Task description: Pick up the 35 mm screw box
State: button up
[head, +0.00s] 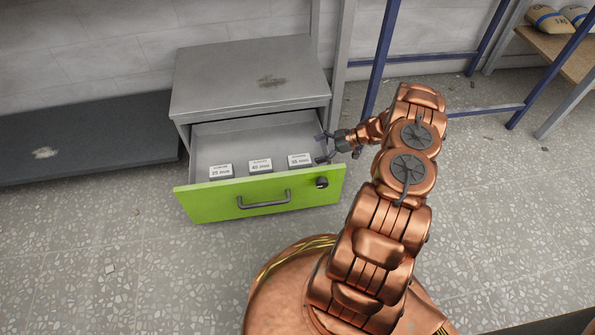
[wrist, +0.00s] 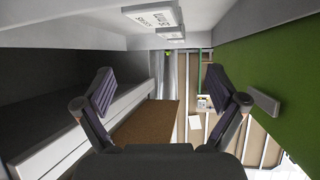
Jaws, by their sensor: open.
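The 35 mm screw box (head: 299,160) is a small white-labelled box at the right end of a row in the open drawer (head: 225,140). My gripper (head: 324,148) is just right of it, at the drawer's right side, with its fingers pointing left. In the wrist view the fingers (wrist: 168,98) are spread wide with nothing between them. The nearest labelled box (wrist: 152,16) shows upside down at the top edge of the wrist view, outside the finger gap; it appears to be the 35 mm one.
A 25 mm box (head: 220,172) and a middle box (head: 260,166) stand to the left in the drawer. The green drawer front (head: 225,197) has a handle and a dark round knob. The grey cabinet top (head: 250,75) overhangs the drawer's rear. Blue rack posts (head: 384,45) stand behind my arm.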

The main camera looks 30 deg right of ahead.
aim_at(300, 160)
notch_tip(300, 160, down, 4)
jog(key=shift+d+r+b, duration=0.1)
jog(key=shift+r+b, duration=0.1)
jog(key=shift+b, duration=0.85)
jog(key=shift+w+f, duration=0.1)
jog(key=shift+b+x, duration=2.1)
jog(key=shift+x, duration=1.5)
jog(key=shift+w+a, duration=0.2)
jog(key=shift+w, duration=0.05)
jog(key=shift+c, duration=0.3)
jog(key=c, duration=1.5)
jog(key=shift+c, duration=0.2)
